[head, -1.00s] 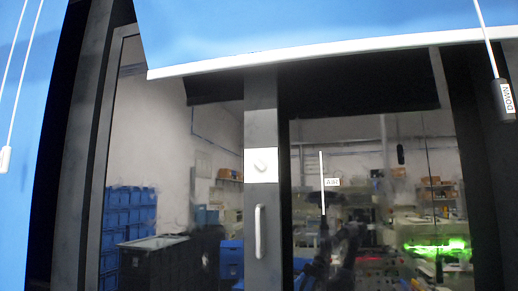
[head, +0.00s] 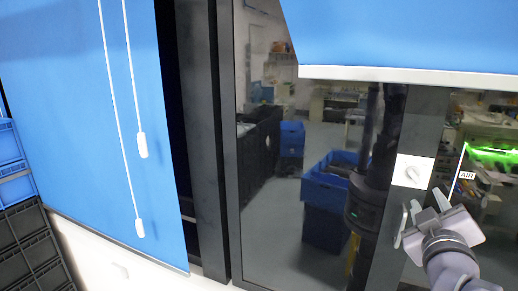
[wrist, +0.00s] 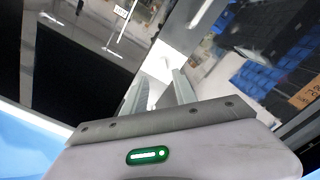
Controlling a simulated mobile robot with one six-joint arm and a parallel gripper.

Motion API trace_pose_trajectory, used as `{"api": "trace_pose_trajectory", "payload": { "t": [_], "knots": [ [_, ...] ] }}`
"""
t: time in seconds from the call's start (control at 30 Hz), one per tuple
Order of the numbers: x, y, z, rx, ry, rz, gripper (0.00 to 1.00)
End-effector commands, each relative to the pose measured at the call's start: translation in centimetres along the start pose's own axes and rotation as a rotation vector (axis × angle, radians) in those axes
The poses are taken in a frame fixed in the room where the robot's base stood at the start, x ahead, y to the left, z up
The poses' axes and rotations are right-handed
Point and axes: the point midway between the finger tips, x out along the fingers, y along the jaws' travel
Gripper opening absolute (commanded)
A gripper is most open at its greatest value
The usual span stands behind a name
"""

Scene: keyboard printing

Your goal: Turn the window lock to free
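The window lock (head: 412,171) is a white square plate with a small round knob, set on the dark window frame post at the right of the head view. My gripper (head: 428,205) is just below and slightly right of the lock in that view, its two fingers apart and empty. In the wrist view, the fingers (wrist: 158,92) are spread, and the pale lock plate (wrist: 157,68) shows beyond the gap between them. The gripper appears apart from the knob. The knob's exact angle is too small to tell.
A blue blind (head: 400,38) hangs above, and another blue blind (head: 110,120) with white cords hangs at left. Dark crates (head: 35,235) stand at the lower left.

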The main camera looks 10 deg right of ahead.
Motion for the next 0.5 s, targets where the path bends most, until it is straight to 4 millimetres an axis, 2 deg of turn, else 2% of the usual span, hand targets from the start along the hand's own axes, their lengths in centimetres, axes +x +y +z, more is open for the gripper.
{"api": "trace_pose_trajectory", "payload": {
  "t": [0.1, 0.2, 0.33, 0.5],
  "knots": [
    [3.7, 0.1, -0.2, 0.000, -0.001, -0.004, 0.34],
    [6.4, 0.2, -0.3, 0.000, 0.000, -0.003, 0.34],
    [8.8, 0.1, -0.2, 0.001, 0.001, -0.001, 0.34],
    [10.1, 0.0, -0.1, 0.001, 0.001, -0.001, 0.34]
  ]
}}
